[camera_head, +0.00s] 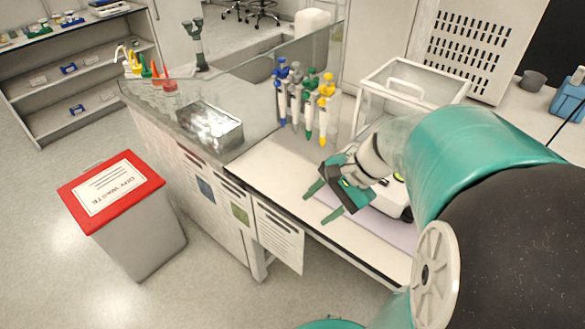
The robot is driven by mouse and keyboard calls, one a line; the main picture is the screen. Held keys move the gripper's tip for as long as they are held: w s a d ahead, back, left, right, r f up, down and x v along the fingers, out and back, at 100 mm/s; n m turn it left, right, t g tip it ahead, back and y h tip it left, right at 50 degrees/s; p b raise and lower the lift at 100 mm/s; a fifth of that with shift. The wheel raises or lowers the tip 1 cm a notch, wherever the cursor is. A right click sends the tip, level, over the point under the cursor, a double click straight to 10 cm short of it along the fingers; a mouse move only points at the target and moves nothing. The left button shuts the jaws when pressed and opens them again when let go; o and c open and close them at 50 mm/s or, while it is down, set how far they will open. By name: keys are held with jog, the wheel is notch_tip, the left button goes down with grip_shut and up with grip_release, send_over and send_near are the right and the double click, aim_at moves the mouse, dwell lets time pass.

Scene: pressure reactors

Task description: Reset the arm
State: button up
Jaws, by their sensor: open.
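My gripper (318,203) is at the end of my green and white arm, which reaches in from the right. Its two green fingers are spread apart with nothing between them. It hangs over the front edge of the white bench (272,172). Behind the gripper, a white device (394,199) sits on a pale purple mat (385,229). The arm and gripper hide much of the device.
Several coloured pipettes (305,100) stand on the bench behind the gripper. A clear box with a white frame (410,80) stands behind the arm. A metal tray (210,125) is at left. A red-lidded waste bin (112,190) stands on the floor, with open floor around it.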

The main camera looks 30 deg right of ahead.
jog(key=s+a+r+n+t+h, duration=0.2)
jog(key=a+r+n+h, duration=0.4)
jog(key=a+n, duration=0.5)
jog(key=s+r+n, duration=0.1)
jog(key=r+n, duration=0.1)
jog(key=n, duration=0.1)
jog(key=shift+a+n, duration=0.3)
jog(key=shift+n, duration=0.1)
jog(key=shift+d, duration=0.2)
